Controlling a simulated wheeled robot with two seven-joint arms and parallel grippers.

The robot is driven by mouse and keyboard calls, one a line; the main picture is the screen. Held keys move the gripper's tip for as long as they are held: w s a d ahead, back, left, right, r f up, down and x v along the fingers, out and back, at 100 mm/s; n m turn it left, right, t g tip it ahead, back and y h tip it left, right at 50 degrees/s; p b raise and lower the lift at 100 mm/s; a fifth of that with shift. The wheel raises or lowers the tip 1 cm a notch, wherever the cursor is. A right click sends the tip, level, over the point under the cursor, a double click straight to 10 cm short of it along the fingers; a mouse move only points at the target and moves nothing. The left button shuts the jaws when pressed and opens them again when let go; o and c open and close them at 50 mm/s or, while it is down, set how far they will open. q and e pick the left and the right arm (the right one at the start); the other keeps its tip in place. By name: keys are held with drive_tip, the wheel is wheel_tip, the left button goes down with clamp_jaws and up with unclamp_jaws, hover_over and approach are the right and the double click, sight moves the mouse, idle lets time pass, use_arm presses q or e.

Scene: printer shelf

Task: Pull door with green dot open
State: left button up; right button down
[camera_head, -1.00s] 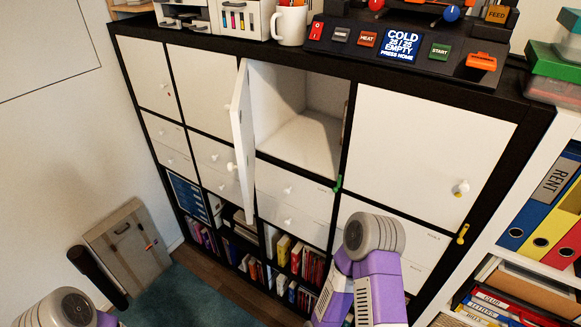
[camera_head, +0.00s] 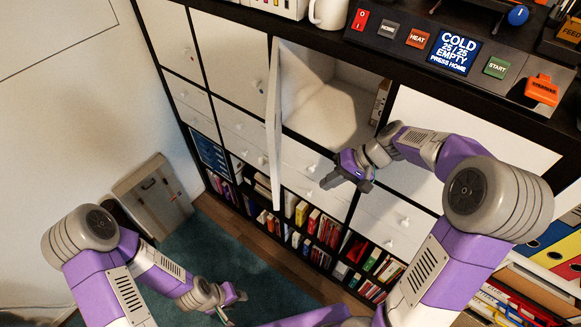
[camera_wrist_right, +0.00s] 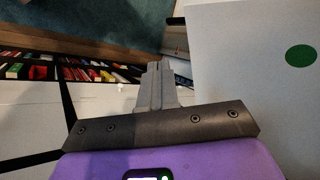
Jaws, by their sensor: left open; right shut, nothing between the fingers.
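The white door (camera_head: 273,130) stands swung out from an upper compartment of the dark-framed shelf, seen nearly edge-on in the head view, with a small knob on its left face. In the right wrist view a white panel (camera_wrist_right: 240,75), apparently this door, fills the right side and carries a green dot (camera_wrist_right: 301,55). My right gripper (camera_head: 326,184) is shut and empty, right of the door and in front of the drawers below the open compartment (camera_head: 325,105). Its closed fingers (camera_wrist_right: 154,85) show beside the panel; contact cannot be told. My left gripper (camera_head: 236,308) is open and empty, low over the carpet.
A control panel (camera_head: 455,50) and a white mug (camera_head: 328,12) stand on the shelf top. White drawers (camera_head: 318,165) and book-filled cubbies (camera_head: 320,225) lie below. The teal carpet (camera_head: 215,255) is mostly open.

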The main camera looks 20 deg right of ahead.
wheel_tip(320, 180, up, 8)
drive_tip(key=y, duration=0.1)
drive_tip(key=a+r+p+x, duration=0.1)
drive_tip(key=p+x, duration=0.1)
drive_tip(key=x, duration=1)
drive_tip(key=shift+w+a+r+n, duration=0.15)
drive_tip(key=shift+w+a+n, duration=0.05)
drive_tip(key=shift+a+n, duration=0.2)
